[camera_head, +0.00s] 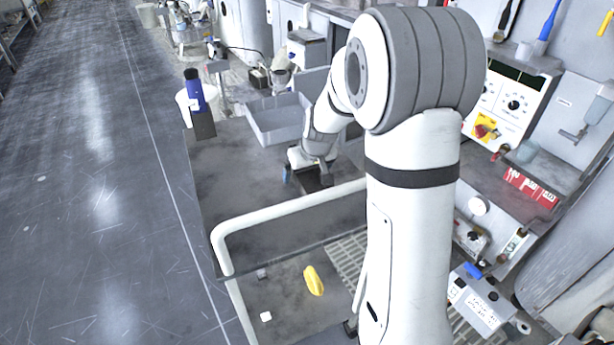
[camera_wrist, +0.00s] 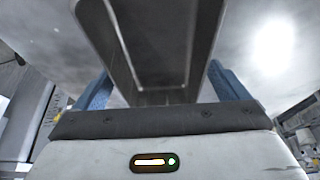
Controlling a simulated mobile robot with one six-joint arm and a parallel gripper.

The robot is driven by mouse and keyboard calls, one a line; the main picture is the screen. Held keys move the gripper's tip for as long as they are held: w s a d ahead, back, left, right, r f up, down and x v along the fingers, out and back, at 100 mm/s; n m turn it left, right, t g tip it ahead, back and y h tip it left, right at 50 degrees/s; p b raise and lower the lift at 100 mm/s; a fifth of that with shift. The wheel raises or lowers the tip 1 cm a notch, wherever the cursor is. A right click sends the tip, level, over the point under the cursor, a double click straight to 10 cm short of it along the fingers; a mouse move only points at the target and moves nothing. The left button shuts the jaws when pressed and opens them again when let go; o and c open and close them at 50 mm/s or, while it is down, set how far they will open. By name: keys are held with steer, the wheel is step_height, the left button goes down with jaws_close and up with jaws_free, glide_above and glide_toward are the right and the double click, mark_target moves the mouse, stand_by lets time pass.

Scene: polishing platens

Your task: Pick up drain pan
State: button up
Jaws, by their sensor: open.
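A white rail (camera_head: 290,205) runs in front of my gripper. A white bucket (camera_head: 183,108) stands left of the pan. A cluttered bench (camera_head: 540,175) is on the right. The left aisle is clear.

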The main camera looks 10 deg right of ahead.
steer(key=shift+c, duration=0.3)
steer(key=c, duration=1.1)
steer(key=shift+r, duration=0.1)
